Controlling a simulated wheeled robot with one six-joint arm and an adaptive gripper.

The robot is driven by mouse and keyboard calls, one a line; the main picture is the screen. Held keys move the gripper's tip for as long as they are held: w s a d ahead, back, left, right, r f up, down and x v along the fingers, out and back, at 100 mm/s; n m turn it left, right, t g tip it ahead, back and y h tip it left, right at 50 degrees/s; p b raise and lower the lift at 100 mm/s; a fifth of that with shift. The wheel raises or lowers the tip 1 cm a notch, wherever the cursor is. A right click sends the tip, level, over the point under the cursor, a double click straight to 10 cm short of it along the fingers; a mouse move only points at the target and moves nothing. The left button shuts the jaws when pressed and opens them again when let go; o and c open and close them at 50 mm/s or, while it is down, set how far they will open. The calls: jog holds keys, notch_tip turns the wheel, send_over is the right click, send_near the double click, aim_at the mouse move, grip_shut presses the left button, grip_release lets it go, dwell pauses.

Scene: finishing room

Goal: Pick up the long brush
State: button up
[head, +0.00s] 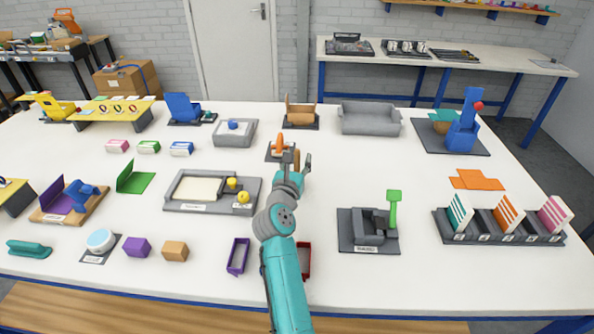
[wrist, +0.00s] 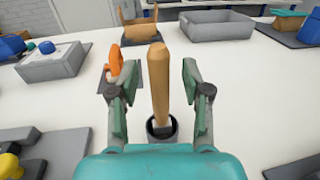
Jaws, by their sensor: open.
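The long brush (wrist: 158,80) shows in the wrist view as a tan wooden handle standing upright, its lower end in a dark round cup (wrist: 152,128). In the head view a small brown part of the brush (head: 296,158) shows behind my gripper (head: 297,165). My gripper (wrist: 150,85) is open, one finger on each side of the handle. Gaps show between both fingers and the handle, so they look apart from it. The bristle end is not clearly visible.
A grey box with a blue thing (wrist: 52,62) is to the left. A wooden holder (wrist: 132,32) and an empty grey bin (wrist: 218,28) stand behind.

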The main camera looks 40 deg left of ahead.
grip_shut()
jog(key=shift+r, duration=0.15)
notch_tip(320, 180, up, 28)
dwell(0.7)
